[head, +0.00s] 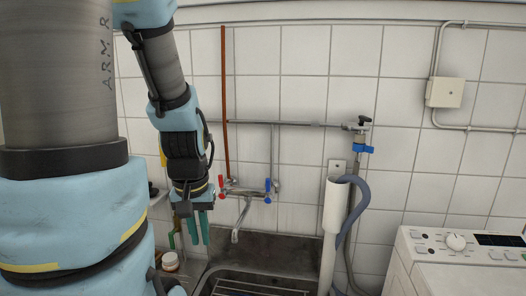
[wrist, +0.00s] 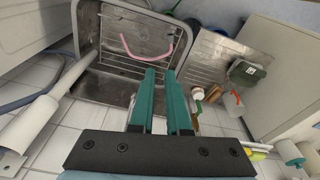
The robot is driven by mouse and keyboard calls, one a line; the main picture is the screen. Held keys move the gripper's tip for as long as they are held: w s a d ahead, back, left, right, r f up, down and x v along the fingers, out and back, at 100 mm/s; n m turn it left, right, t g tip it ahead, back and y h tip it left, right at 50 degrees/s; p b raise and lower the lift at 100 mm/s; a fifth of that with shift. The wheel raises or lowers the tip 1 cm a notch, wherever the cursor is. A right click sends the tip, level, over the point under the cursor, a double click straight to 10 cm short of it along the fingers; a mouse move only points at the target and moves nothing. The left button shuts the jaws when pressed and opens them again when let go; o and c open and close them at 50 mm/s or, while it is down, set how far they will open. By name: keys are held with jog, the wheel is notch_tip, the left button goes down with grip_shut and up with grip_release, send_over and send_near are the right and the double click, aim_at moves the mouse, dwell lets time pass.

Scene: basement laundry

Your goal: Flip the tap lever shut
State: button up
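The wall mixer tap over the sink has a spout (head: 241,222), a red lever (head: 221,184) on the left and a blue lever (head: 267,190) on the right; both levers look upright. A separate valve at the end of the wall pipe has a black knob (head: 364,120) and a blue lever (head: 364,149), which looks about level across the vertical pipe. My gripper (head: 199,243) points down, left of the mixer tap. Its teal fingers are apart with nothing between them, also in the wrist view (wrist: 161,72). I see no tap lever in the wrist view.
The sink (head: 275,255) holds a rack, with a pink curved piece (wrist: 147,50) in it. A white standpipe (head: 333,205) with a grey hose (head: 364,195) stands right of the sink. A white washing machine (head: 455,242) is far right.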

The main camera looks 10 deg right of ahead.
jog(key=o, duration=0.3)
jog(key=shift+w+d, duration=0.15)
jog(key=shift+w, duration=0.05)
jog(key=shift+o, duration=1.3)
jog(key=w+d+r+m+t+y+b, duration=0.1)
jog(key=w+d+b, duration=0.3)
jog(key=w+d, duration=0.5)
jog(key=shift+d+r+m+t, duration=0.3)
jog(key=shift+d+r+m, duration=0.1)
jog(key=shift+d+r, duration=0.35)
jog(key=n+t+h+b, duration=0.2)
jog(key=t+b, duration=0.5)
jog(key=t, duration=0.3)
send_near(368, 118)
jog(key=p+x, duration=0.4)
jog(key=x, duration=0.4)
jog(key=shift+d+r, duration=0.1)
jog(key=shift+d, duration=0.05)
grip_shut()
